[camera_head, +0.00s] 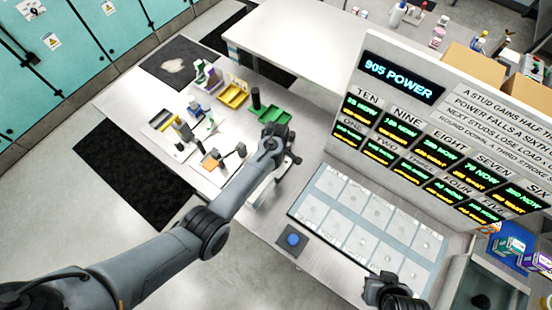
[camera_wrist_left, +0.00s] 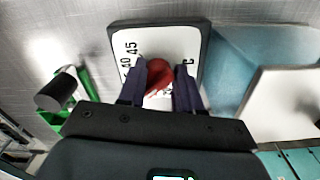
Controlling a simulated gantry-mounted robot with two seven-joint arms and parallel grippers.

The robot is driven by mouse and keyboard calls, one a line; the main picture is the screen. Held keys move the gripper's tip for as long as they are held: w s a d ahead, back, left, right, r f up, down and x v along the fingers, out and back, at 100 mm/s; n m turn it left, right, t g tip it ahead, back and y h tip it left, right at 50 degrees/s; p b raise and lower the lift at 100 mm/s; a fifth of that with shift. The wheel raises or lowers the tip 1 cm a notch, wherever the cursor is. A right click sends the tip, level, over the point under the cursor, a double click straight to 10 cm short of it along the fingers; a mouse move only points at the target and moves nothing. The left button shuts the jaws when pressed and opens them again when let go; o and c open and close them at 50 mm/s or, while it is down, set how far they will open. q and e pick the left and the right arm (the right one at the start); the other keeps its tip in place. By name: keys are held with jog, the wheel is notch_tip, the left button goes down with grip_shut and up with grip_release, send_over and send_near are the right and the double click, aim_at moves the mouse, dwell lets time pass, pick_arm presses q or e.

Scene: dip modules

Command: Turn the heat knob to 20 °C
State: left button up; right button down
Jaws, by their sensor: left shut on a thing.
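The red heat knob (camera_wrist_left: 158,76) sits on a white dial plate (camera_wrist_left: 185,38) with a dark frame in the left wrist view. The printed numbers 40 and 45 show left of the knob, and a "C" shows at its right. My left gripper (camera_wrist_left: 160,82) has its two dark fingers around the knob, shut on it. The fingers and gripper body hide the lower dial, and I cannot tell where the knob points. In the head view my left gripper (camera_head: 285,158) is by the table's right part and hides the dial. My right gripper (camera_head: 385,287) is at the bottom right, its fingers unclear.
A green tray (camera_head: 275,114) and a black cylinder (camera_head: 256,100) stand just behind the left gripper. A yellow tray (camera_head: 234,95) and small tools are to the left. A display board (camera_head: 403,94) reading 905 POWER stands at right, with a panel of pale squares (camera_head: 345,222) before it.

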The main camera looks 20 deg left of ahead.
pick_arm(q)
jog(key=n, duration=0.3)
jog(key=shift+w, duration=0.1)
jog(key=n, duration=0.3)
jog(key=shift+w+d+n, duration=0.1)
jog(key=shift+n, duration=0.2)
jog(key=n, duration=0.3)
jog(key=shift+w+b, duration=0.1)
jog(key=shift+b, duration=0.25)
jog(key=shift+n+b, duration=0.5)
jog(key=shift+n, duration=1.2)
jog(key=shift+r, duration=0.1)
jog(key=o, duration=1)
jog(key=shift+a, duration=0.25)
jog(key=shift+d, duration=0.1)
